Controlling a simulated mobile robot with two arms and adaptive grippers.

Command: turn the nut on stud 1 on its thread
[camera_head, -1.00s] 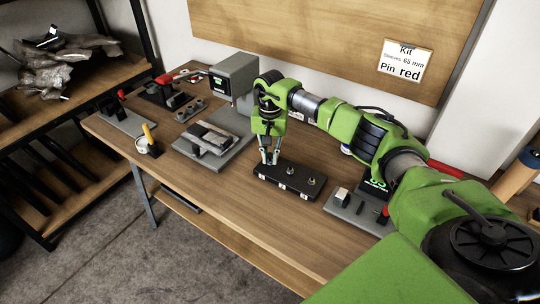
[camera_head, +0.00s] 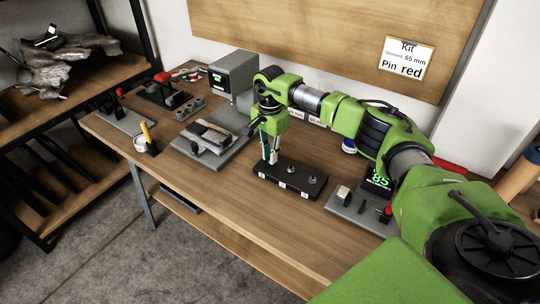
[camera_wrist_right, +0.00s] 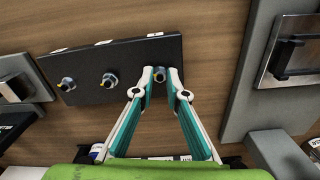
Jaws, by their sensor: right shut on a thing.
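A black block (camera_head: 298,183) lies on the workbench and carries three studs in a row, each with a nut; it also shows in the wrist view (camera_wrist_right: 125,57). My right gripper (camera_head: 270,161) points down over the block's left end in the head view. Its fingertips (camera_wrist_right: 160,73) are shut on the nut (camera_wrist_right: 158,70) of the end stud, the rightmost one in the wrist view. The fingers partly hide that nut. The middle nut (camera_head: 291,169) and the far-end nut (camera_head: 312,180) stand free. My left gripper is not in view.
A grey fixture (camera_head: 358,208) with a display reading 85 stands right of the block. A grey plate with a vise-like part (camera_head: 210,138) and a grey box machine (camera_head: 233,74) stand to the left. The bench (camera_head: 230,205) in front is clear.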

